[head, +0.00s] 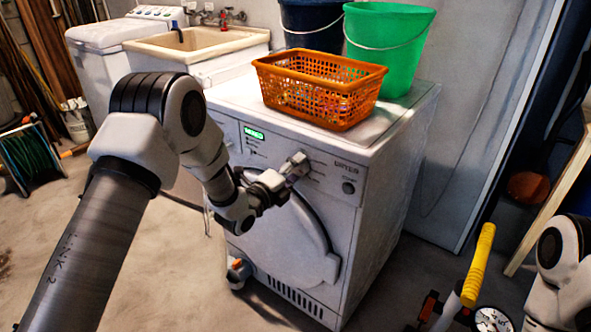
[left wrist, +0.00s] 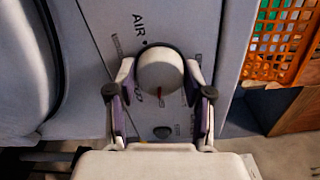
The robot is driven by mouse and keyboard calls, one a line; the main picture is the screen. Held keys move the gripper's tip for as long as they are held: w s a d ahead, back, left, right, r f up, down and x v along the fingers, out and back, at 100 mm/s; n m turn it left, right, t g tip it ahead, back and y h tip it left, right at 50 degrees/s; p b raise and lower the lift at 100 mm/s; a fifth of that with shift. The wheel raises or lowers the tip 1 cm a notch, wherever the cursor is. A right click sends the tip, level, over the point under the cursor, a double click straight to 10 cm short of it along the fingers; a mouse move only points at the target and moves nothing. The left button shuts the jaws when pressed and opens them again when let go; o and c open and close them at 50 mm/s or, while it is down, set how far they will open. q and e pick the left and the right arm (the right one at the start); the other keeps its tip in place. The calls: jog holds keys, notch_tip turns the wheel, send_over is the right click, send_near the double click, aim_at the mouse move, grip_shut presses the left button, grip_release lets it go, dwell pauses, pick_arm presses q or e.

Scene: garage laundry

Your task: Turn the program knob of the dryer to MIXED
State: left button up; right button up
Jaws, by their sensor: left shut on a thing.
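The white dryer (head: 340,215) stands in the middle of the head view, with a lit green display (head: 253,133) on its panel; its word is too small to read surely. My left gripper (head: 296,166) is at the panel, shut on the program knob. In the left wrist view the round pale knob (left wrist: 160,72) sits between the two fingers of my left gripper (left wrist: 160,80), and a red pointer mark shows on it. The label AIR is readable beside it; other labels are partly hidden. My right gripper is out of view; only part of my right arm shows at lower right.
A small round button (head: 348,187) is right of the knob. A yellow-handled tool (head: 478,265) stands at lower right. A sink (head: 195,45) is behind left.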

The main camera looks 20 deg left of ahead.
pick_arm(q)
jog(key=o, duration=1.2)
jog(key=shift+c, duration=0.2)
jog(key=v, duration=1.2)
